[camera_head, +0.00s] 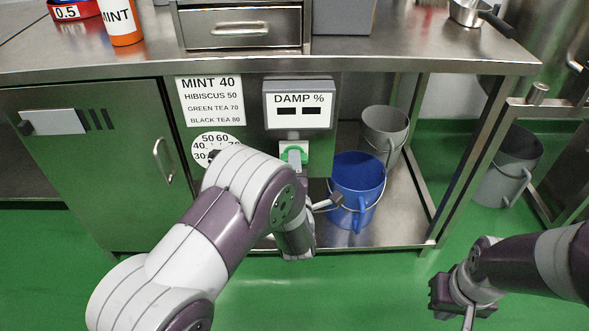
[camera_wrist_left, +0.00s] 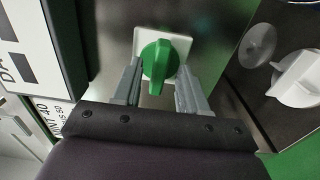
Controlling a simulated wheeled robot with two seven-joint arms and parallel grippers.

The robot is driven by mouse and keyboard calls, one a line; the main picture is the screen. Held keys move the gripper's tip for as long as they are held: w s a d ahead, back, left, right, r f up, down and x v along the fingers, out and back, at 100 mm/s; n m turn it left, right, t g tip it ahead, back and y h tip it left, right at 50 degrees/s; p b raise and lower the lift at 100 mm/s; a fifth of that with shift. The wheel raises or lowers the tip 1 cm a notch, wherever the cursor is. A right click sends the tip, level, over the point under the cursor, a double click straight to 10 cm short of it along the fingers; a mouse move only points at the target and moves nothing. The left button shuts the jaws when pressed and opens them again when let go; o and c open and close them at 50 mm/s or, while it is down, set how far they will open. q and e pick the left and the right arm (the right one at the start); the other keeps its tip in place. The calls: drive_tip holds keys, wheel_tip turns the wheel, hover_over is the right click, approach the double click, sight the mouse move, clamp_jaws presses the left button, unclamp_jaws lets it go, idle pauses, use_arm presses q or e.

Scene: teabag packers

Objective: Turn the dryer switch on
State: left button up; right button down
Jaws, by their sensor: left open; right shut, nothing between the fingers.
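The green dryer switch (camera_wrist_left: 160,66) is a knob on a white square plate (camera_wrist_left: 192,48) on the cabinet front. In the head view the switch (camera_head: 301,149) sits below the "DAMP %" display (camera_head: 298,104), partly covered by my gripper. My left gripper (camera_wrist_left: 159,70) is open, with one finger on each side of the knob. I cannot tell whether the fingers touch it. In the head view my left arm covers much of this gripper. My right gripper (camera_head: 467,309) is shut and empty, low at the right, away from the cabinet.
A round temperature dial (camera_head: 212,145) is left of the switch, under a tea label (camera_head: 210,101). A blue bucket (camera_head: 356,180) and a grey bucket (camera_head: 385,129) stand right of my left arm. The cabinet door handle (camera_head: 163,159) sticks out at left. Open green floor lies in front.

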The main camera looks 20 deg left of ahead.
use_arm(q)
drive_tip(key=shift+w+a, duration=0.15)
drive_tip(key=shift+w, duration=0.3)
clamp_jaws()
drive_tip(key=shift+m, duration=0.3)
drive_tip(key=shift+m+p, duration=4.1)
drive_tip(key=shift+m, duration=4.5)
